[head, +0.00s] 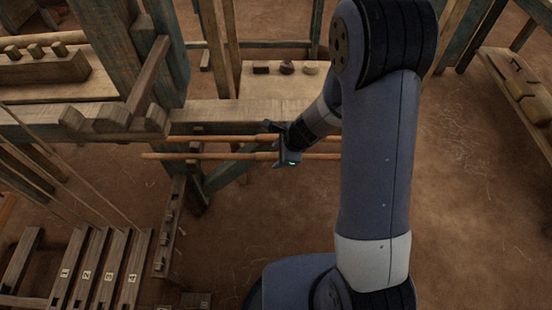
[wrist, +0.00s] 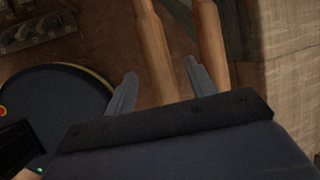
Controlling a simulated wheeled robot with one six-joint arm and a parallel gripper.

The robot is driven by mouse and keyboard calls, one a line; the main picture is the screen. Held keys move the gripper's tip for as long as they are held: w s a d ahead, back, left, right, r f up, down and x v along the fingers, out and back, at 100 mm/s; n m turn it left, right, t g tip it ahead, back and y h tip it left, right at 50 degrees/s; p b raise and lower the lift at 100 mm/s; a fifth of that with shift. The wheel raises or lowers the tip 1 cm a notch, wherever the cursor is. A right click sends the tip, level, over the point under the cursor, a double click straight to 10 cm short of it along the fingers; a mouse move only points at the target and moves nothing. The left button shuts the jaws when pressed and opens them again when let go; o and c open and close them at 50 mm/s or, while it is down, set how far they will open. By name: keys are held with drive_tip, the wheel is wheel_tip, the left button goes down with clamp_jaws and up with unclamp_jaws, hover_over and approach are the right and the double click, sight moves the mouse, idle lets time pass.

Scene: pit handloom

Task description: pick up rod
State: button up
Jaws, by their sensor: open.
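One rod (wrist: 155,50) shows in the space between the fingers. The other rod (wrist: 210,45) runs past the right finger, outside that space. I cannot tell whether either finger touches a rod. The rods' right ends are hidden behind my arm.
A wooden beam (head: 230,111) runs just behind the rods. A bench (head: 262,84) with small dark and pale pieces stands beyond. Numbered treadles (head: 98,270) are at lower left. A wooden bench (head: 525,85) stands at right. Bare floor (head: 470,210) is open at right.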

drive_tip(key=shift+w+a+f, duration=0.2)
drive_tip(key=shift+a+f, duration=0.1)
drive_tip(key=shift+f, duration=0.35)
drive_tip(key=shift+c, duration=0.4)
clamp_jaws()
